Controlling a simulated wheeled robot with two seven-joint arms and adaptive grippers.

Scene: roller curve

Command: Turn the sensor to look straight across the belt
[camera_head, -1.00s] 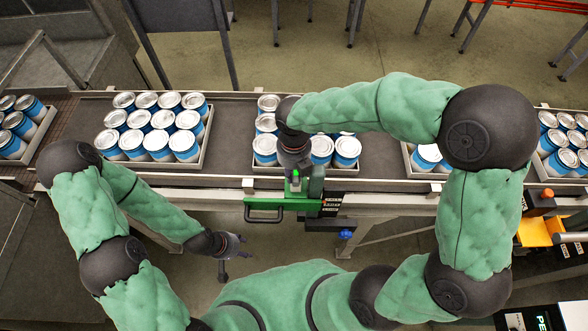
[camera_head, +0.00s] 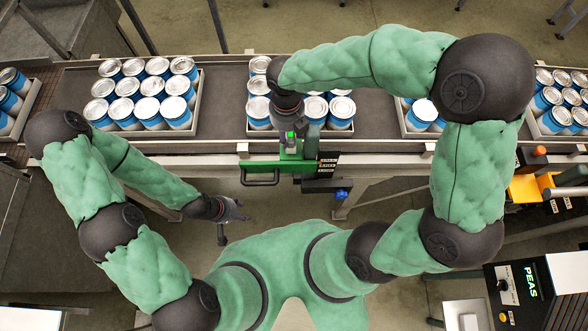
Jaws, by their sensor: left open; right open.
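The sensor (camera_head: 291,140), a small block with a lit green spot, sits at the belt's near edge by a green bracket (camera_head: 313,148). Which way it faces I cannot tell. My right gripper (camera_head: 288,121) is right above it, pointing down, and hides part of it; its fingers are hard to make out, and whether they touch the sensor I cannot tell. The conveyor belt (camera_head: 222,100) runs left to right behind it. My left gripper (camera_head: 236,216) is open and empty, low on the near side, away from the sensor.
Trays of blue-and-white cans (camera_head: 150,92) stand along the belt; one is partly hidden behind my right gripper. A PEAS-marked panel (camera_head: 520,290) is at lower right.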

